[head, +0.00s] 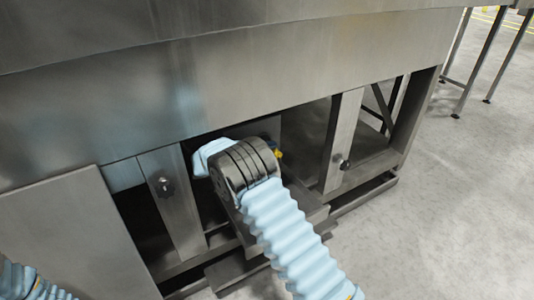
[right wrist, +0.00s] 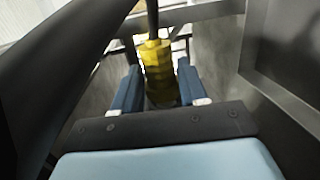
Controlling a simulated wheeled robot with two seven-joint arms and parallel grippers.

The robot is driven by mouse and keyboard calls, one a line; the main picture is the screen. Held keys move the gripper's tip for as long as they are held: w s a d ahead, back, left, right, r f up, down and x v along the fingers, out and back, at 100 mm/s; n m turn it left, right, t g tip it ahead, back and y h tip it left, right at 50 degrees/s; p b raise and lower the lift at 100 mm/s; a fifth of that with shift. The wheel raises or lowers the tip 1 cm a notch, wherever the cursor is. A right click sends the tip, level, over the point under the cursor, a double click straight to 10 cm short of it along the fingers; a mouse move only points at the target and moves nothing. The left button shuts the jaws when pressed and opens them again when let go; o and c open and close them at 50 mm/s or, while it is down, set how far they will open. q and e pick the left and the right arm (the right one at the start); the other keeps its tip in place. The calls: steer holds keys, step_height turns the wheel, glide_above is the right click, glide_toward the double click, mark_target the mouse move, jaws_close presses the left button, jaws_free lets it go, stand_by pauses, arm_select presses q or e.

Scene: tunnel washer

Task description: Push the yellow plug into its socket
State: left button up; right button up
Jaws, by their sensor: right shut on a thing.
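The yellow plug (right wrist: 158,66) shows in the right wrist view between the two blue fingers of my right gripper (right wrist: 158,78), which is shut on it. A dark cable or rod (right wrist: 152,18) runs from the plug's far end toward the top of the picture. In the head view my right arm reaches into the opening under the machine, and only a small yellow bit (head: 278,153) shows beside its dark wrist joint. My right fingers are hidden there. I cannot make out the socket in either view. My left gripper is out of view; only a bit of left sleeve shows.
The steel machine body (head: 230,75) hangs over the opening. Frame posts stand left (head: 176,200) and right (head: 343,140) of my arm, each with a dark knob. A steel panel (head: 75,240) leans at the left. The floor (head: 455,200) at the right is clear.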

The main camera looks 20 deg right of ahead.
steer(key=o, duration=1.3)
steer(key=shift+s+d, duration=0.15)
steer(key=shift+s, duration=1.7)
steer(key=shift+s+d, duration=0.15)
steer(key=shift+s, duration=1.65)
steer(key=shift+s+d, duration=0.15)
steer(key=shift+s, duration=1.7)
